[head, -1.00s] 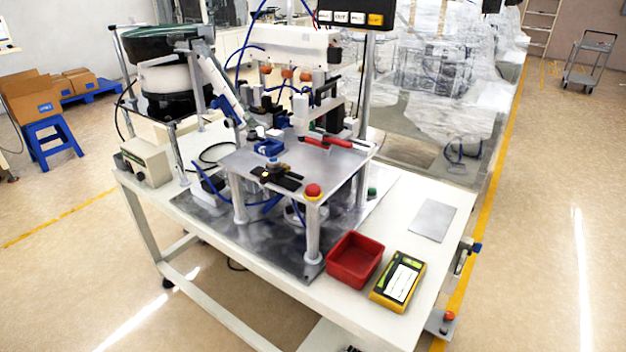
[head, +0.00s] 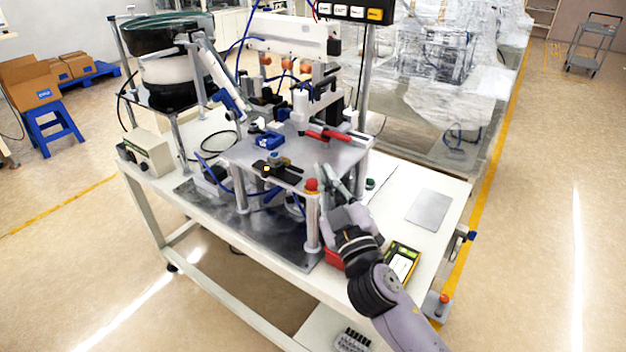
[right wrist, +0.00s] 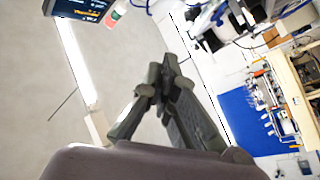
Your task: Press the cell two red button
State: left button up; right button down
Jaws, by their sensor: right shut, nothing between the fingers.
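A red button (head: 311,185) sits at the front right corner of the raised metal platform (head: 345,158). A second red button (head: 444,298) is on a small box low at the table's right end. I cannot tell from a label which one belongs to cell two. My right gripper (head: 331,172) is just right of the platform button, with its fingers apparently above the platform's edge; contact is not visible. In the right wrist view its fingertips (right wrist: 168,75) meet, with nothing held, and no red button is clear there. My left gripper is out of view.
A red bin (head: 333,259) is mostly hidden behind my right arm. A yellow and black device (head: 402,262) lies beside that arm. A grey plate (head: 429,207) lies on the white table. A bowl feeder (head: 165,60) stands at the back left.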

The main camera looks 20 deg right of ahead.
jog(key=a+r+n+y, duration=0.9)
jog(key=n+y, duration=0.2)
jog(key=y, duration=0.1)
jog(key=w+a+f+n+g+y, duration=0.35)
jog(key=a+n+g, duration=0.45)
jog(key=n+g, duration=0.5)
jog(key=w+d+f+h, duration=0.1)
jog(key=w+d+h, duration=0.3)
jog(key=d+h, duration=0.3)
jog(key=w+d+f+m+h, duration=0.1)
jog(key=w+d+h, duration=0.4)
jog(key=d, duration=0.7)
jog(key=shift+f+m+t+h, duration=0.3)
jog(key=shift+f+t+h, duration=0.1)
jog(key=shift+h, duration=0.55)
jog(key=shift+f, duration=0.1)
jog(key=b, duration=0.5)
send_over(313, 185)
jog(key=w+d, duration=0.1)
notch_tip(313, 185, down, 8)
jog(key=shift+w+d+r, duration=0.1)
jog(key=shift+w+d, duration=0.05)
jog(key=shift+f, duration=0.4)
